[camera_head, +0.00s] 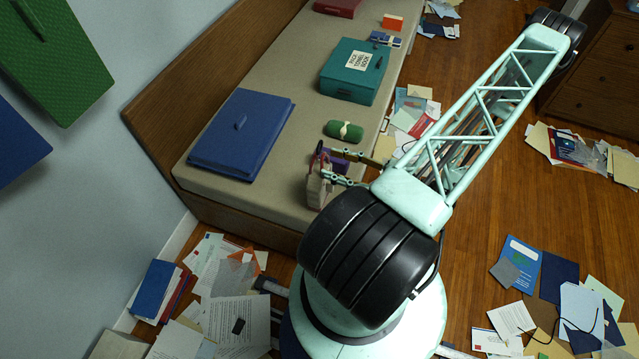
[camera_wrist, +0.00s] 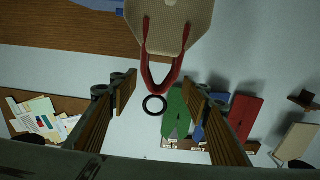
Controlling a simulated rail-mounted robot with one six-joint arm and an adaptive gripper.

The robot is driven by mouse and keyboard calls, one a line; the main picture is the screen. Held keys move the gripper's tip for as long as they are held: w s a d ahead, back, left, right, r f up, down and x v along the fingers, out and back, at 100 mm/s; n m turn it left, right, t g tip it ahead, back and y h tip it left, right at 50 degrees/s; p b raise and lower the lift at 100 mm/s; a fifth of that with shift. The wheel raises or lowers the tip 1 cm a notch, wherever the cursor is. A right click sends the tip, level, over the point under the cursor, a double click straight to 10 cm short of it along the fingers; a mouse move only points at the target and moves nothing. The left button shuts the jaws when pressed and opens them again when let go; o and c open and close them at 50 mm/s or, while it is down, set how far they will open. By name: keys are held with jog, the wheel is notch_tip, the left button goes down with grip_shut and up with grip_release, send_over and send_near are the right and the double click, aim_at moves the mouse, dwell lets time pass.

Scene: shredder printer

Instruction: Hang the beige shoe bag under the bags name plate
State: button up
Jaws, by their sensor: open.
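The beige shoe bag (camera_head: 316,190) with red handles is at the front edge of the bench, close to my gripper (camera_head: 327,164). In the wrist view the bag (camera_wrist: 178,22) is at the top, and its red handle loop (camera_wrist: 157,83) reaches down between the two fingers. My gripper (camera_wrist: 158,90) is open; the fingers stand apart on both sides of the handle. I cannot tell whether either finger touches it. A dark ring (camera_wrist: 154,104) shows just beyond the loop's end. I cannot make out the bags name plate.
The bench (camera_head: 290,85) holds a blue case (camera_head: 240,135), a teal box (camera_head: 355,70), a green roll (camera_head: 344,131) and a purple item. Papers (camera_head: 235,310) litter the floor. In the wrist view, green, blue and red pieces (camera_wrist: 243,112) are at right.

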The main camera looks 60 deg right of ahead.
aim_at(322, 158)
jog(key=shift+w, duration=0.15)
jog(key=shift+w+a+f+b, duration=0.1)
jog(key=shift+w+a+b, duration=0.1)
jog(key=shift+w, duration=1)
jog(key=shift+w+a+b, duration=0.1)
jog(key=shift+w+a, duration=0.05)
jog(key=shift+w, duration=1.05)
jog(key=shift+c, duration=0.7)
jog(key=c, duration=1.2)
jog(key=shift+c, duration=0.2)
jog(key=shift+r+p, duration=0.4)
jog(key=shift+r, duration=1.55)
jog(key=shift+s+a, duration=0.7)
jog(key=shift+s, duration=0.25)
jog(key=s+a+r+p, duration=0.1)
jog(key=s+a, duration=0.7)
jog(key=s, duration=0.2)
jog(key=shift+s+a, duration=0.2)
jog(key=shift+s, duration=0.15)
jog(key=shift+r, duration=0.1)
